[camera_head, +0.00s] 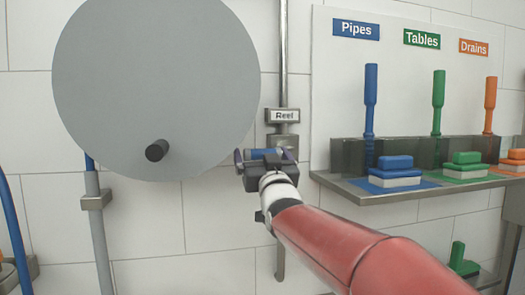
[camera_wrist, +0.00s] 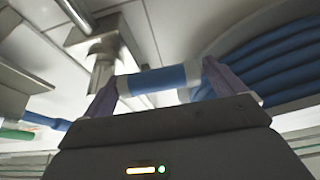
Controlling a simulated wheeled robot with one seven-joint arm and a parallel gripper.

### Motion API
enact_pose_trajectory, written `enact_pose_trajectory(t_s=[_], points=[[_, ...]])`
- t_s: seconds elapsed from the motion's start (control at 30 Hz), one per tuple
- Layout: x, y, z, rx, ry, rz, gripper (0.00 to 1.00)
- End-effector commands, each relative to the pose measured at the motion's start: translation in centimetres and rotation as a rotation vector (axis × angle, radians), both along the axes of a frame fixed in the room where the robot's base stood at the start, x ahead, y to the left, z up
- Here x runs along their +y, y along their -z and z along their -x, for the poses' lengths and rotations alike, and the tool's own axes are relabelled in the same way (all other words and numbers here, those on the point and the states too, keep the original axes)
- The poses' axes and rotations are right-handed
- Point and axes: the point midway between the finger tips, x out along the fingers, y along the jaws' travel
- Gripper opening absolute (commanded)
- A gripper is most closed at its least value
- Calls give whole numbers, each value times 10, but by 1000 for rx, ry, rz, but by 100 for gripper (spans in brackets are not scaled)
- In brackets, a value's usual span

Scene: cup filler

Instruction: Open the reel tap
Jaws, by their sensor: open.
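The reel tap (camera_head: 284,141) is a metal valve on a vertical pipe, just under the sign "Reel". Its blue lever (camera_head: 265,153) shows between my fingers in the head view. In the wrist view the metal tap body (camera_wrist: 106,50) is at the upper left, and the blue lever (camera_wrist: 158,79) spans the space between my two purple fingers. My gripper (camera_head: 264,156) is open around the lever; it also shows in the wrist view (camera_wrist: 160,82). I cannot tell whether either finger touches the lever. My gripper partly hides the tap in the head view.
A large grey reel disc (camera_head: 150,80) with a black crank knob (camera_head: 157,150) is at left. Its coiled blue hose (camera_wrist: 270,55) is close on the right in the wrist view. A metal shelf (camera_head: 385,196) with coloured brushes juts out at right.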

Motion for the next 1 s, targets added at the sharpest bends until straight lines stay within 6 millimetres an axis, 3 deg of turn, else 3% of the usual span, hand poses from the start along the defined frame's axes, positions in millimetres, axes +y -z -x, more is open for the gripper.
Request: enact_pose_trajectory(t_s=[0.37, 0.83, 1.0], points=[[2, -3, -8, 0, 0, 0, 95], [2, -3, -7, 0, 0, -1, 34], [2, -2, -7, -1, 0, 4, 32]])
